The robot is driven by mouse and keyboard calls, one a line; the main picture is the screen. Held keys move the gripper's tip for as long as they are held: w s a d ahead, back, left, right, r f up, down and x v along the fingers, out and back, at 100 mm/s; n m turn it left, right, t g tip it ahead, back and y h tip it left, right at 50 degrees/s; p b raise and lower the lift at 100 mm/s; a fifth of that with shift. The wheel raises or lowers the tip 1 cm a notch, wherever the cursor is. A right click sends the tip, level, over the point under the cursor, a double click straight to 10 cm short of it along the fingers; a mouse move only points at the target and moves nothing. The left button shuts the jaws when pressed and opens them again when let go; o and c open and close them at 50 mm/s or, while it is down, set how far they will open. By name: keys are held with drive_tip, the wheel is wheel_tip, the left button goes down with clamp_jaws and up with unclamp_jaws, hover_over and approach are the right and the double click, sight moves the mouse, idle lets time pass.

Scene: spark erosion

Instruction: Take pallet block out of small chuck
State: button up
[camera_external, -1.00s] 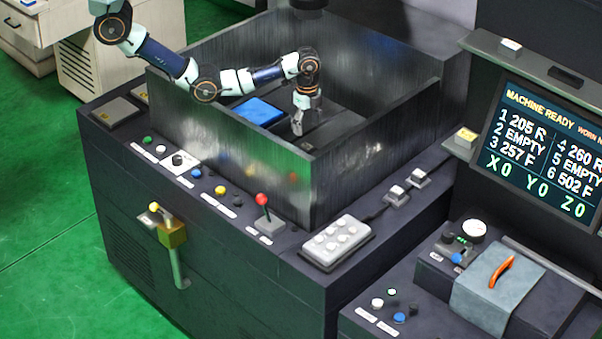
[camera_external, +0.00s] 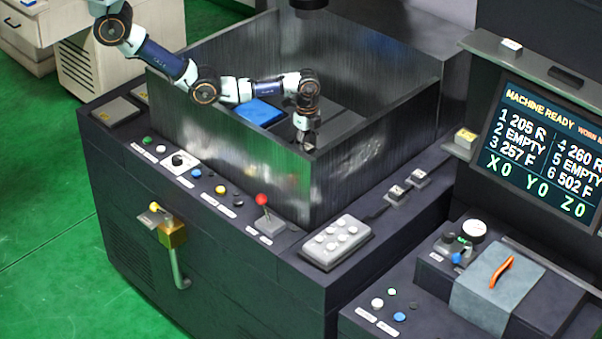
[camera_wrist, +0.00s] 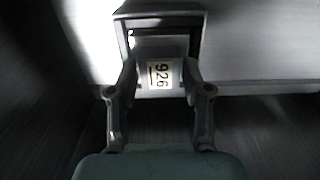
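In the external view my gripper (camera_external: 306,141) points down inside the tank's near right corner. Its fingertips are partly hidden behind the wall, and block and chuck are hidden there.
The tank's tall metal walls (camera_external: 225,135) surround my gripper closely on the near and right sides. A blue block (camera_external: 258,111) lies in the tank to the left. A red-topped lever (camera_external: 262,201) and a button box (camera_external: 335,243) stand outside.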

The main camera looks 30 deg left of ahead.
clamp_jaws()
drive_tip(key=shift+r, duration=0.1)
wheel_tip(320, 180, up, 20)
drive_tip(key=p, duration=0.6)
drive_tip(key=shift+p, duration=0.3)
wheel_tip(320, 180, up, 5)
drive_tip(key=p, duration=0.6)
hover_over(307, 146)
